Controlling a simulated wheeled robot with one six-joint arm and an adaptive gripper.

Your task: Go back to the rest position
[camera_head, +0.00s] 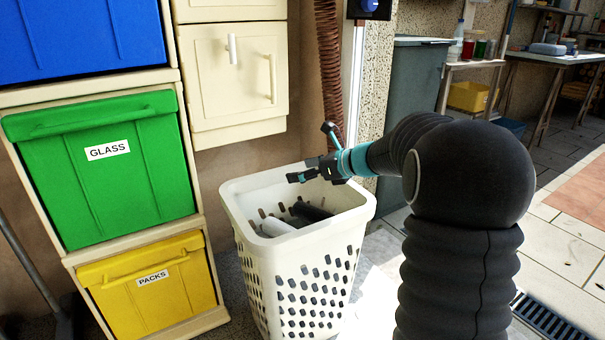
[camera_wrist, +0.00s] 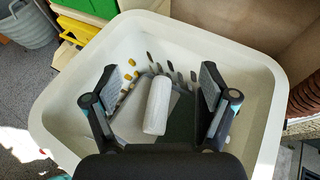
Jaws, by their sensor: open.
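My gripper (camera_head: 302,174) is open and hangs over the white perforated basket in the head view. In the wrist view, my gripper (camera_wrist: 160,92) has its two fingers spread wide, with nothing between them at finger height. The white basket (camera_head: 300,285) stands on the floor, and its rim (camera_wrist: 50,97) surrounds the fingers in the wrist view. A white cylinder (camera_wrist: 158,105) lies low in the basket, seen between the fingers. Dark items (camera_head: 309,211) lie beside it in the head view.
A green GLASS bin (camera_head: 105,175) and a yellow PACKS bin (camera_head: 150,287) stand left of the basket, below a blue bin (camera_head: 75,35). A cream cabinet (camera_head: 215,110) is behind it. A grey-green container (camera_head: 412,95) stands behind my arm. The tiled floor at right is open.

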